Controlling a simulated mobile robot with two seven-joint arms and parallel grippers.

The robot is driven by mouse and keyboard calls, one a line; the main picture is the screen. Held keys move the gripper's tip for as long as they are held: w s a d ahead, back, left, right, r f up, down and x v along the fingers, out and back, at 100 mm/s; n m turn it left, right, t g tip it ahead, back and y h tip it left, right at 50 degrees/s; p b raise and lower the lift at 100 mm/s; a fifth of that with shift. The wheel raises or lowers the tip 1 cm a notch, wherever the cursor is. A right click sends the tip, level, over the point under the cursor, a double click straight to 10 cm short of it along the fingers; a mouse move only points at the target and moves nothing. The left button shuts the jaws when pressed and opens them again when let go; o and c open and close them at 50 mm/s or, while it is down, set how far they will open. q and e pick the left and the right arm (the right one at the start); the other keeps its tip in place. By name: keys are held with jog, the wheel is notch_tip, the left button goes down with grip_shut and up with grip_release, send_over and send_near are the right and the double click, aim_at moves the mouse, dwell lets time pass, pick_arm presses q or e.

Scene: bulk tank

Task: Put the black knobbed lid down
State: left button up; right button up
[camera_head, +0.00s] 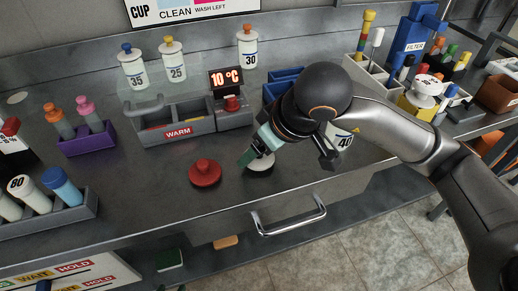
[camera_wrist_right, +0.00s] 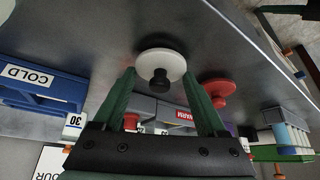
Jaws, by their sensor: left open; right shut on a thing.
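The black knobbed lid (camera_head: 260,163) is a white disc low over the grey worktop in front of the warm block. In the right wrist view the disc (camera_wrist_right: 160,62) shows its black knob (camera_wrist_right: 160,80) between the fingertips. My right gripper (camera_wrist_right: 160,76), whose arm comes in from the right in the head view, is over the lid and shut on it, though finger contact with the knob is unclear. Whether the disc touches the worktop is also unclear.
A red lid (camera_head: 205,173) lies just left of the black knobbed lid. The grey WARM block (camera_head: 178,132) is behind them, the purple rack (camera_head: 88,140) farther left. A bottle marked 40 (camera_head: 344,143) stands to the right.

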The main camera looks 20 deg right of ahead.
jog(key=shift+f, duration=0.2)
jog(key=shift+f+b, duration=0.15)
jog(key=shift+b, duration=0.15)
jog(key=o, duration=1.2)
jog(key=shift+o, duration=0.2)
jog(key=shift+s+r+p, duration=0.1)
jog(key=shift+r+p, duration=0.35)
jog(key=shift+r, duration=0.1)
jog(key=p+v, duration=0.1)
jog(key=v, duration=1)
jog(key=shift+s, duration=0.2)
jog(key=shift+d+r, duration=0.1)
